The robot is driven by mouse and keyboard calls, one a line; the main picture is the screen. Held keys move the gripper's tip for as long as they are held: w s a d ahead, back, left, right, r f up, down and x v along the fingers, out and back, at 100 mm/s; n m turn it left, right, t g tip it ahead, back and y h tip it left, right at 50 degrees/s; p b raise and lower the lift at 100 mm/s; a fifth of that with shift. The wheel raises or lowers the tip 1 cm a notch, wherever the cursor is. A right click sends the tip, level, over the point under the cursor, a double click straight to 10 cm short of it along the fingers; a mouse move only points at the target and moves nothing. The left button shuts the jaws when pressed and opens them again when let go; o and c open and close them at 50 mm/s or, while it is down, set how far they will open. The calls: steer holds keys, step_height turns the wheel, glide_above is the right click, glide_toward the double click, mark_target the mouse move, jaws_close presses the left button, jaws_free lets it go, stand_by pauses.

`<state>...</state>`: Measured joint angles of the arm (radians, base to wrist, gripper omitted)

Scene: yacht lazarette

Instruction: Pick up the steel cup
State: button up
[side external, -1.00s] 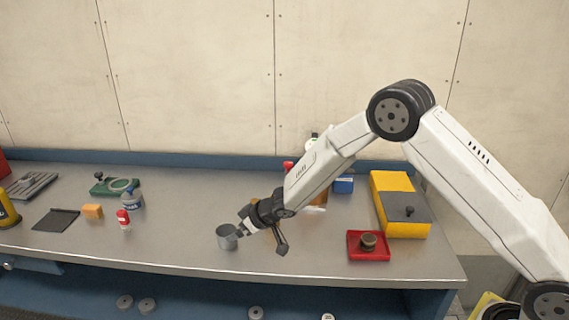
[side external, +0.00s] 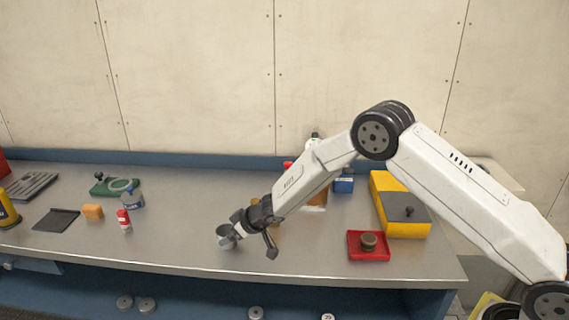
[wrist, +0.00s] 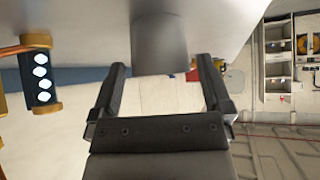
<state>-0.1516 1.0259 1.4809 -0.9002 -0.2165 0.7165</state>
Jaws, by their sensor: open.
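The steel cup (side external: 226,243) is a small grey cylinder standing upright on the bench near its front edge. My gripper (side external: 238,230) is at the cup's upper right side and hides part of its rim. In the wrist view, the grey cup (wrist: 160,42) shows just beyond the fingertips, lined up with the gap between them. My gripper (wrist: 162,70) is open, with its two dark fingers apart and nothing gripped. I cannot tell whether a finger touches the cup.
The red tray (side external: 354,253) with a dark round piece and the yellow box (side external: 405,229) stand to the right. An orange-ended black object (wrist: 40,75) shows left in the wrist view.

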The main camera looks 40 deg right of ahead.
mark_target(222, 231)
steer(key=shift+x, duration=1.8)
steer(key=c, duration=1.1)
steer(key=shift+o, duration=0.2)
steer(key=shift+r, duration=0.15)
